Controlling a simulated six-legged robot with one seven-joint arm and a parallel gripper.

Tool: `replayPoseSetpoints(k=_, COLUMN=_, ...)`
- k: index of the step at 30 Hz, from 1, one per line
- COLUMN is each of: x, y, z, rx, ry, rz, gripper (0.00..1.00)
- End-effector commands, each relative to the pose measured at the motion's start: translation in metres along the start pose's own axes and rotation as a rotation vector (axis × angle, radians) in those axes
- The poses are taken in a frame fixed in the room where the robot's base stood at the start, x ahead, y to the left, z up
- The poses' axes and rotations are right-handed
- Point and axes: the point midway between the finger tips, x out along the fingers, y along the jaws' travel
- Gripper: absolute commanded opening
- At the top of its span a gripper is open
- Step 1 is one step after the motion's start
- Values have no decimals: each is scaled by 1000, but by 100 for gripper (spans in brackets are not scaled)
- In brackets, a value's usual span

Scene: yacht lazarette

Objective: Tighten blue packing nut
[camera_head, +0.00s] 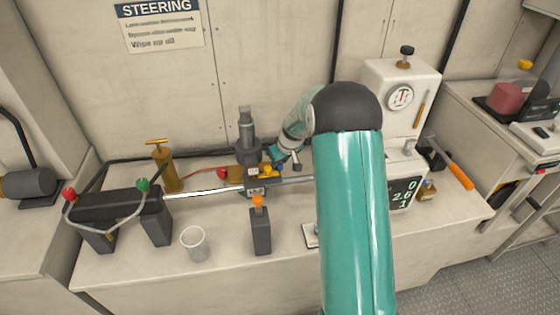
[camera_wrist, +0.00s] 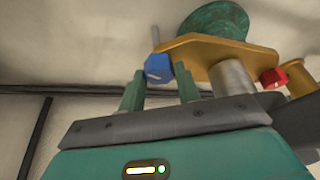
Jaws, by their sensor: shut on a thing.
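The blue packing nut (camera_wrist: 158,68) shows in the wrist view as a small faceted blue piece beside a yellow-brass body (camera_wrist: 200,50). A thin grey rod stands just behind it. My gripper (camera_wrist: 160,78) has its two teal fingers on either side of the nut and is shut on it. In the head view my gripper (camera_head: 281,163) reaches in from the right to the dark fitting (camera_head: 262,181) at the middle of the bench. The nut is too small or hidden to make out there.
A red knob (camera_wrist: 272,78) is right of the nut. On the bench (camera_head: 130,265) are a brass pump (camera_head: 165,167), a clear cup (camera_head: 194,243), an orange-topped dark block (camera_head: 260,231) and a gauge housing (camera_head: 398,88). An orange-handled tool (camera_head: 460,176) lies at right.

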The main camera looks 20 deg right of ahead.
Motion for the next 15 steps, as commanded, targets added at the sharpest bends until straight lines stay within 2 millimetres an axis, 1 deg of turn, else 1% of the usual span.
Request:
replayPoseSetpoints(k=6, x=0, y=-2, z=0, rx=121, ry=-2, rz=50, gripper=10)
replayPoseSetpoints(k=15, x=0, y=-1, z=0, rx=201, ry=-1, rz=83, gripper=10)
